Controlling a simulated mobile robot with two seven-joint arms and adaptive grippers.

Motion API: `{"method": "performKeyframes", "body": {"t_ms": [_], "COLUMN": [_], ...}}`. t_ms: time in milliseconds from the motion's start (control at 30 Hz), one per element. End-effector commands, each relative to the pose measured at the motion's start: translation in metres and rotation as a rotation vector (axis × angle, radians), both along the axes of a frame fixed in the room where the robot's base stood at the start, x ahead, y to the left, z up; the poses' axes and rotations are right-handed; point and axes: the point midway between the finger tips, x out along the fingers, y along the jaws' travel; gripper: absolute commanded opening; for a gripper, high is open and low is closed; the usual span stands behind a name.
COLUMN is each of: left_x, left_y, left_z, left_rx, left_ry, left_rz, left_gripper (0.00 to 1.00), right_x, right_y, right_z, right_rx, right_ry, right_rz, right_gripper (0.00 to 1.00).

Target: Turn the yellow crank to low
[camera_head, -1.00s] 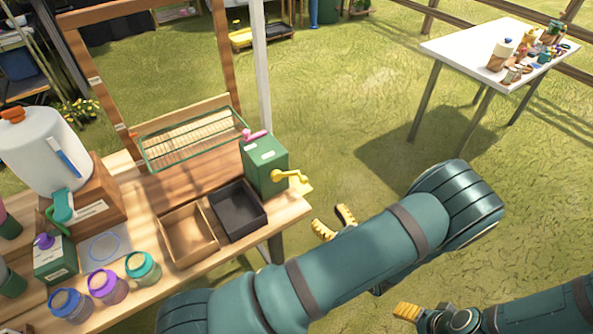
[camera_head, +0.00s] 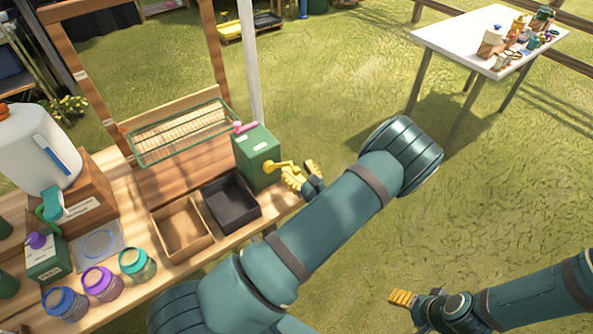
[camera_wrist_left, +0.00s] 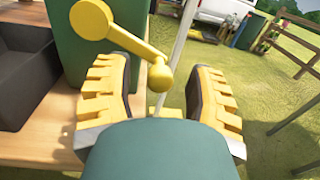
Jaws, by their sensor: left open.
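The yellow crank (camera_head: 279,166) sticks out from the right side of a green box (camera_head: 257,152) at the right end of the wooden bench. In the left wrist view the crank arm (camera_wrist_left: 124,38) slants down to a round knob (camera_wrist_left: 160,77). My left gripper (camera_head: 302,175) is at the crank; its yellow fingers (camera_wrist_left: 160,95) are open, one either side of the knob, with a gap to the right finger. My right gripper (camera_head: 402,298) hangs over the grass at the lower right, away from the box; its opening is unclear. No low marking is readable.
A black tray (camera_head: 258,211) and a wooden tray (camera_head: 207,240) sit left of the box. A pink handle (camera_head: 245,127) is on the box top. A green wire rack (camera_head: 133,150) stands behind. Grass to the right is clear up to a white table (camera_head: 450,43).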

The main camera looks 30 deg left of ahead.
Motion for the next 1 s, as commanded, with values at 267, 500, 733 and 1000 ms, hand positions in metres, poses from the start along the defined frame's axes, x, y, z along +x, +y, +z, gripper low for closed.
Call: {"method": "performKeyframes", "body": {"t_ms": [267, 500, 733, 1000], "left_x": [0.0024, 0.0023, 0.0023, 0.004], "left_y": [0.0048, 0.0047, 0.0046, 0.0039], "left_z": [0.0001, 0.0001, 0.0003, 0.005], "left_rx": [0.0, 0.0, 0.0, -0.023], "left_ry": [0.0, 0.0, -0.001, -0.06], "left_rz": [0.0, 0.0, 0.0, -0.001], "left_gripper": [0.54, 0.11, 0.0, 0.0], "right_x": [-0.0002, -0.0001, -0.0001, -0.0001], "right_y": [0.0, 0.0, 0.0, 0.0], "right_z": [-0.0001, -0.0001, -0.0001, -0.0002], "right_rx": [0.0, 0.0, 0.0, 0.0], "right_ry": [0.001, 0.0, 0.0, 0.0], "right_rz": [0.0, 0.0, 0.0, 0.0], "right_gripper": [0.65, 0.65, 0.65, 0.65]}}
